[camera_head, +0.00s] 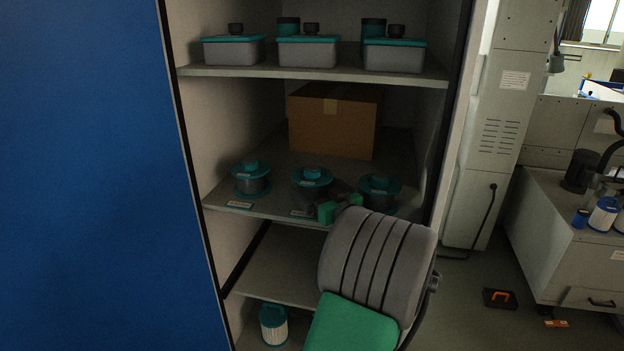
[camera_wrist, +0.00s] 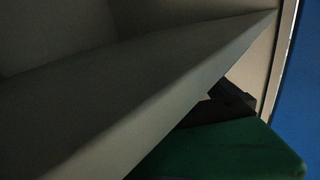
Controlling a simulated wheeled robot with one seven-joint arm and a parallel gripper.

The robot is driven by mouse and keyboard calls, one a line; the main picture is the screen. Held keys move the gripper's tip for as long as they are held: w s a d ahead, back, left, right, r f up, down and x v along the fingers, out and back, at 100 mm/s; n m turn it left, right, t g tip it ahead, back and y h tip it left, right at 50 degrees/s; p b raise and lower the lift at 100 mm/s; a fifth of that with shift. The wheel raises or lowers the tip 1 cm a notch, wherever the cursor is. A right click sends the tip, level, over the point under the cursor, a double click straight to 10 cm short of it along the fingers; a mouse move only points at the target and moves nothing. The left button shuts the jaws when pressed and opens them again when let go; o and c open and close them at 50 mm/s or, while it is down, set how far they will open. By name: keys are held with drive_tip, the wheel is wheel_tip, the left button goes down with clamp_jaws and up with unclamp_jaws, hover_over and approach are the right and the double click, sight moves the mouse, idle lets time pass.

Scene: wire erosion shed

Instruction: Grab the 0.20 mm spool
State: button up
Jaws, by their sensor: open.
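Three dark spools with teal flanges stand upright in a row on the cabinet's middle shelf in the head view: a left spool (camera_head: 251,179), a middle spool (camera_head: 311,178) and a right spool (camera_head: 379,190). Small labels sit at the shelf edge, but their print is too small to read, so I cannot tell which spool is 0.20 mm. My gripper (camera_head: 340,208) is open and empty, with green fingertips at the shelf's front, between the middle and right spools. It partly hides both. No spool shows in the wrist view.
A cardboard box (camera_head: 334,122) stands behind the spools. The upper shelf (camera_head: 310,75) holds grey boxes with teal lids. A white and teal filter (camera_head: 273,325) stands below. The blue cabinet panel (camera_head: 85,180) bounds the left. A shelf board (camera_wrist: 130,85) fills much of the wrist view.

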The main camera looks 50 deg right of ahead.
drive_tip(key=shift+x, duration=1.05)
drive_tip(key=c, duration=2.1)
drive_tip(key=shift+r, duration=0.15)
clamp_jaws()
drive_tip(key=shift+r, duration=0.1)
